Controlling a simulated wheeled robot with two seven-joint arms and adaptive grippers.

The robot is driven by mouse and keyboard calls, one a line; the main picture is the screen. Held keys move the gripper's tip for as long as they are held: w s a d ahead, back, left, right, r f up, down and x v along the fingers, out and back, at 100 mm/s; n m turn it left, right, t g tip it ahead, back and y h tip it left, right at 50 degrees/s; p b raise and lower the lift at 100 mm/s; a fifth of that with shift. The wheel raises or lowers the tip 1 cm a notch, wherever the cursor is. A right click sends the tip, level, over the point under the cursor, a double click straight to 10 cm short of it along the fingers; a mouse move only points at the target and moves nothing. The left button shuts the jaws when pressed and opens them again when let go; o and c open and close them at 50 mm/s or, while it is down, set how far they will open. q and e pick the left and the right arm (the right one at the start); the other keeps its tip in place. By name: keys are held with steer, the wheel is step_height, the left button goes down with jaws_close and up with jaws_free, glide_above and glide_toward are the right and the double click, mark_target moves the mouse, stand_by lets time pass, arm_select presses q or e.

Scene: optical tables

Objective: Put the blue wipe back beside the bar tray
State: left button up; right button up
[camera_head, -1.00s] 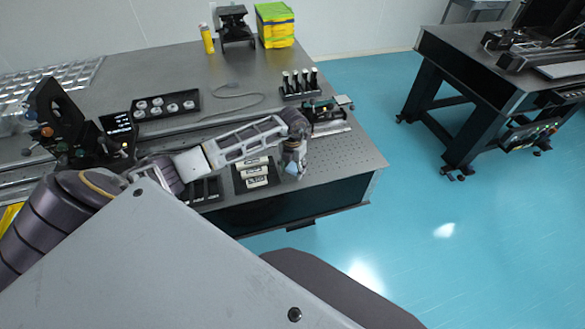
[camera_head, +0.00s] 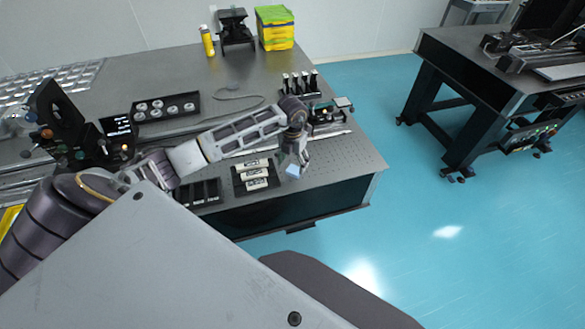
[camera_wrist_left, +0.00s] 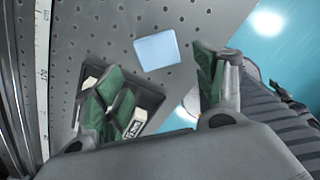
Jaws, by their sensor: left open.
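The blue wipe (camera_head: 292,170) is a small pale blue square lying on the table, just right of the bar tray (camera_head: 237,179). In the left wrist view the wipe (camera_wrist_left: 157,50) shows whole and flat on the perforated top, apart from the tray (camera_wrist_left: 154,94). The tray is black and holds white labelled bars. My left gripper (camera_head: 298,160) points down over the wipe. In the left wrist view its green-padded fingers (camera_wrist_left: 162,72) stand wide apart with nothing between them; the left one hides part of the tray. My right gripper is out of view.
The table's front right edge lies close to the wipe, with blue floor beyond. A rail with a small stage (camera_head: 325,113) runs behind my wrist. A black tray with round parts (camera_head: 166,106) is further left. Perforated tabletop (camera_head: 345,160) is clear to the right.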

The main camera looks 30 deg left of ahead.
mark_target(292, 172)
arm_select(q)
step_height(292, 172, up, 8)
steer(key=shift+f+b, duration=0.25)
steer(key=shift+b, duration=0.05)
stand_by(0.6)
